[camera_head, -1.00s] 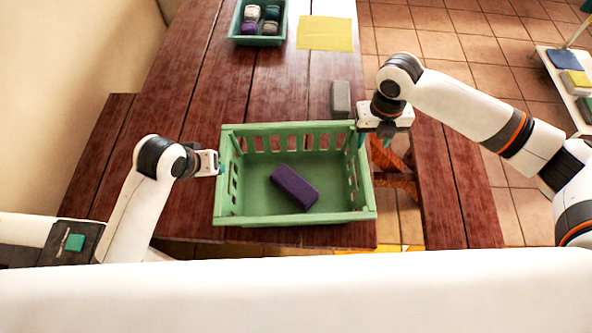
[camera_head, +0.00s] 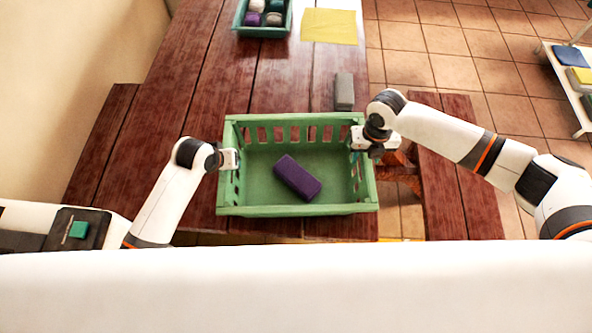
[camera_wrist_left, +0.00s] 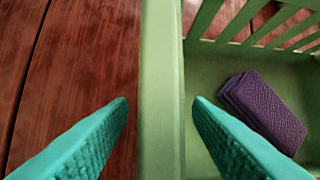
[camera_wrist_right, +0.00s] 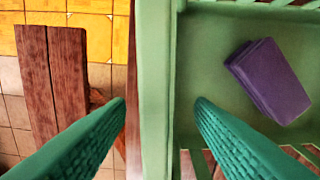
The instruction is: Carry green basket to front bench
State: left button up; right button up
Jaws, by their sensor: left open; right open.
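The green basket (camera_head: 300,210) stands on the dark red wooden table with a purple block (camera_head: 297,178) lying inside it. My left gripper (camera_head: 232,159) is at the basket's left wall. In the left wrist view its open teal fingers (camera_wrist_left: 160,105) are on either side of the basket's rim (camera_wrist_left: 162,60). My right gripper (camera_head: 358,150) is at the right wall. In the right wrist view its open fingers (camera_wrist_right: 160,105) are on either side of the rim (camera_wrist_right: 155,50). The purple block also shows in both wrist views (camera_wrist_left: 263,110) (camera_wrist_right: 268,80).
A grey block (camera_head: 344,92) and a yellow cloth (camera_head: 329,26) lie on the table (camera_head: 200,100) behind the basket. A teal tray (camera_head: 262,32) with several rolled items stands at the back. A wooden bench (camera_head: 455,190) is at the right. A white shelf (camera_head: 570,90) stands far right.

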pick_arm(q)
jog(key=shift+w+d+f, duration=0.1)
jog(key=shift+w+f, duration=0.05)
jog(key=shift+f, duration=0.25)
pick_arm(e)
jog(key=shift+f, duration=0.5)
pick_arm(q)
grip_shut()
pick_arm(e)
grip_shut()
jog(key=shift+r, duration=0.1)
